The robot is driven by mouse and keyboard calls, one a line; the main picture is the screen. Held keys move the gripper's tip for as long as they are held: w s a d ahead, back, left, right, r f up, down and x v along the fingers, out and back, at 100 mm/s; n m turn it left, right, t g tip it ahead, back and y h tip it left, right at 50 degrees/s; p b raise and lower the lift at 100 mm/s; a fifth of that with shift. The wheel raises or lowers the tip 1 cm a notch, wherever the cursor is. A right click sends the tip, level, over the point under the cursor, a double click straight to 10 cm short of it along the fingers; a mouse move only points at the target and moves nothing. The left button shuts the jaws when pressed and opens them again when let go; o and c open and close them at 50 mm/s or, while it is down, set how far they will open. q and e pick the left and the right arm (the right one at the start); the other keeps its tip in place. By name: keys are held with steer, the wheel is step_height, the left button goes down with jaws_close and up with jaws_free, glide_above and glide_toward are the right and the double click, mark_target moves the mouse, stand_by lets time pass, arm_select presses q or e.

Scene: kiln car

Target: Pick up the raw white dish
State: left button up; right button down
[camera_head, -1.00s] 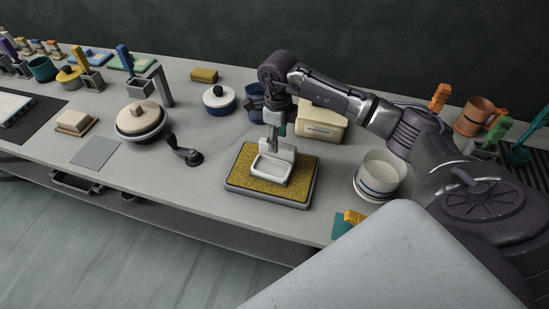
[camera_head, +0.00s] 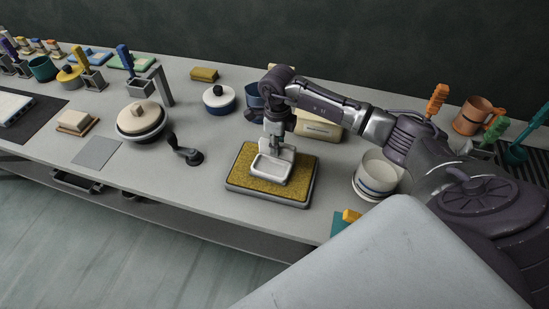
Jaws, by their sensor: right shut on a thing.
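The raw white dish (camera_head: 268,169) is a small, shallow rectangular dish with rounded corners. It is over the yellow sponge-like pad in a grey tray (camera_head: 240,184) at the middle of the bench. My right gripper (camera_head: 278,150) points down at the dish's far side and is shut on it. I cannot tell whether the dish still touches the pad. The fingertips are partly hidden by the dish's far wall. My left gripper is not in view.
A white cup-like pot (camera_head: 377,172) stands to the right of the tray. A cream box (camera_head: 318,128) and a blue pot are behind my right arm. A black crank handle (camera_head: 184,152) and a lidded bowl (camera_head: 140,120) are to the left. Bare bench lies left of the tray.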

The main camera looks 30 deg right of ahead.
steer(key=shift+r, duration=0.1)
steer(key=shift+w+r+b, duration=0.1)
steer(key=shift+r+b, duration=0.2)
steer(key=shift+r, duration=0.2)
step_height(320, 180, up, 3)
steer(key=shift+f+b, duration=0.15)
steer(key=shift+b, duration=0.45)
steer(key=s+d+r+b, duration=0.3)
steer(key=s+d+r, duration=0.35)
steer(key=s, duration=0.35)
steer(key=shift+n, duration=0.5)
steer(key=w+a+f+p, duration=0.1)
steer(key=w+a+p, duration=0.1)
steer(key=w+p, duration=0.1)
steer(key=w+a+f+p, duration=0.1)
steer(key=w+a+p, duration=0.1)
steer(key=w+p, duration=0.1)
steer(key=w+a+f+p, duration=0.1)
steer(key=w+a+p, duration=0.1)
steer(key=w+p, duration=0.2)
steer(key=shift+a, duration=0.35)
steer(key=shift+f, duration=0.15)
steer(key=shift+w+f, duration=0.1)
